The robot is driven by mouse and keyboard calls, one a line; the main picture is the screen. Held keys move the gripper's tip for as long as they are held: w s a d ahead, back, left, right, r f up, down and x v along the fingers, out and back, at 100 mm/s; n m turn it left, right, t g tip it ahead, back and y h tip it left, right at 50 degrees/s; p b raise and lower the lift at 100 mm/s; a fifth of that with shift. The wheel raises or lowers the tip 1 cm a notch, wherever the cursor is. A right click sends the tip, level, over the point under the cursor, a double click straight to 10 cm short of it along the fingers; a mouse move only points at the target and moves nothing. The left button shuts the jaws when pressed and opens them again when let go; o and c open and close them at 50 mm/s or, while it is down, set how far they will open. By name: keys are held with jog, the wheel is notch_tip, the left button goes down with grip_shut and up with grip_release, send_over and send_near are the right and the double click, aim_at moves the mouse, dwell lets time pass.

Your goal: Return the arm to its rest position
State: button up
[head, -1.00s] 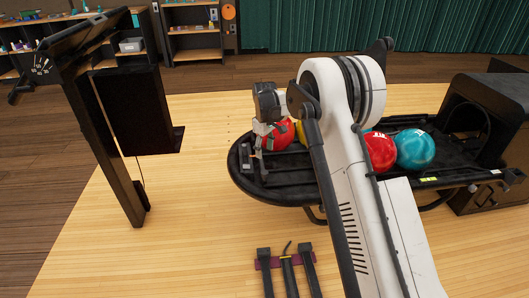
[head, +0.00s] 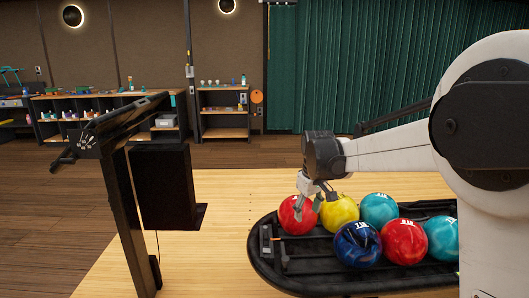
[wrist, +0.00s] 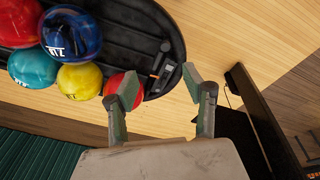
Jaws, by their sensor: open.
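My gripper (head: 312,198) is open and empty, hanging above the left end of the black ball return (head: 275,270). In the head view it overlaps the right side of a red ball (head: 289,216). In the wrist view the two fingers (wrist: 160,84) are spread apart, with the tray's end and floor visible between them. The red ball (wrist: 121,84) shows beside and partly behind the left finger there, and I cannot tell how far below it is. My arm reaches in from the right, hiding the right part of the ball return.
On the tray also lie a yellow ball (head: 340,212), a blue ball (head: 357,246), another red ball (head: 404,242) and teal balls (head: 379,209). A black console stand (head: 130,215) rises at left. Shelves (head: 222,113) and a green curtain (head: 350,70) are behind.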

jog(key=s+d+r+m+t, duration=0.15)
jog(key=s+r, duration=0.25)
jog(key=s, duration=0.6)
jog(key=s+d+r+m+t, duration=0.1)
jog(key=s+d+r+m, duration=0.2)
jog(key=s, duration=0.7)
jog(key=s+d+f+m+t, duration=0.1)
jog(key=s+f, duration=0.1)
jog(key=s, duration=0.6)
jog(key=s+d+f+m+t, duration=0.1)
jog(key=s+f, duration=0.1)
jog(key=s, duration=0.6)
notch_tip(320, 180, up, 15)
jog(key=p, duration=1.4)
jog(key=shift+f+p, duration=0.15)
jog(key=shift+p, duration=0.2)
